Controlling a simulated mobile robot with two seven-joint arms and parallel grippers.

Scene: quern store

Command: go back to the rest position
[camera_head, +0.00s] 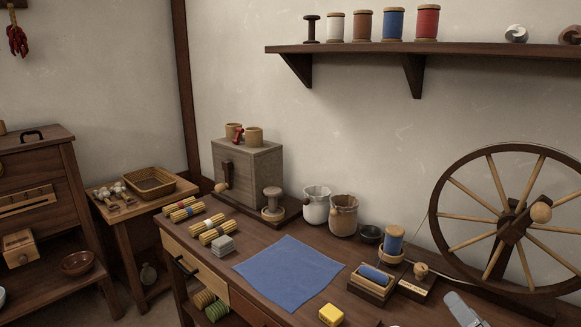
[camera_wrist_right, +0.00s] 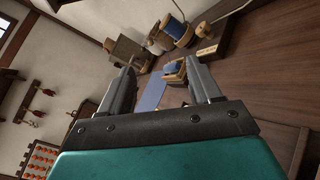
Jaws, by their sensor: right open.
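My right gripper (camera_head: 462,309) shows only in part at the bottom edge of the head view, right of the blue cloth (camera_head: 290,272) and over the front of the table. In the right wrist view my right gripper (camera_wrist_right: 161,68) has its two grey fingers spread apart, with nothing between them. The blue cloth also shows beyond the fingers in that view (camera_wrist_right: 152,94). My left gripper is in neither view.
The wooden table (camera_head: 262,312) holds bundled sticks, a grey box mill (camera_head: 262,172), jars, a blue spool (camera_head: 394,242), a yellow block (camera_head: 331,314) and a spoked wheel (camera_head: 510,215). A shelf (camera_head: 440,48) with spools hangs above.

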